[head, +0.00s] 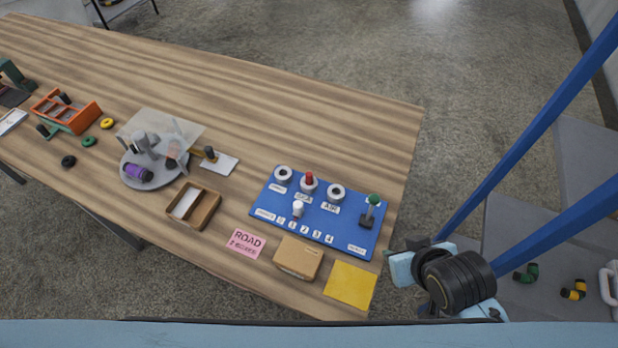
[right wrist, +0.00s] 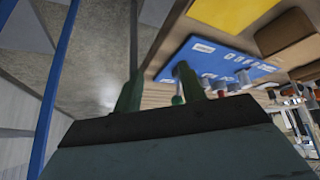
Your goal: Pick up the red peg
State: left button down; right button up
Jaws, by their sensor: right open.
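The red peg (head: 309,178) stands upright in the middle one of three round white sockets at the back of a blue board (head: 345,232) on the table. In the right wrist view the blue board (right wrist: 215,60) shows upside down, with a small reddish shape (right wrist: 220,88) that may be the peg. My right gripper (right wrist: 158,90) is open, its two green fingers apart with nothing between them. In the head view it is off the table's right edge, right of the board and apart from the peg. My left gripper is not in view.
A green-topped peg (head: 374,201) and a white peg (head: 298,208) stand on the board. A cardboard box (head: 298,258), a yellow sheet (head: 350,286) and a pink sign (head: 246,243) lie in front. Blue posts (head: 545,215) rise at the right. The table's back right is clear.

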aim_at(310, 175)
jog(key=w+a+t, duration=0.1)
jog(key=w, duration=0.1)
jog(key=w+a+r+t+y, duration=0.1)
jog(key=w+a, duration=0.1)
jog(key=w+a+r+n+t+y, duration=0.1)
jog(key=w+a, duration=0.1)
jog(key=shift+w+a+r, duration=0.15)
jog(key=shift+r, duration=0.1)
jog(key=w+a+n+y, duration=0.1)
jog(key=w+a, duration=0.2)
jog(key=w+a+f+n+t+y, duration=0.1)
jog(key=w+a, duration=0.2)
jog(key=w+a+f+t+y+b, duration=0.1)
jog(key=w+a+y, duration=0.1)
jog(key=w+a, duration=0.2)
jog(key=shift+a+f+n, duration=0.1)
jog(key=shift+n, duration=0.3)
jog(key=shift+a+b+x, duration=0.15)
jog(key=shift+b+x, duration=0.1)
jog(key=shift+x, duration=1.1)
jog(key=shift+a+b+x, duration=0.15)
jog(key=shift+b+x, duration=0.1)
jog(key=shift+x, duration=1.05)
jog(key=shift+s, duration=0.2)
grip_shut()
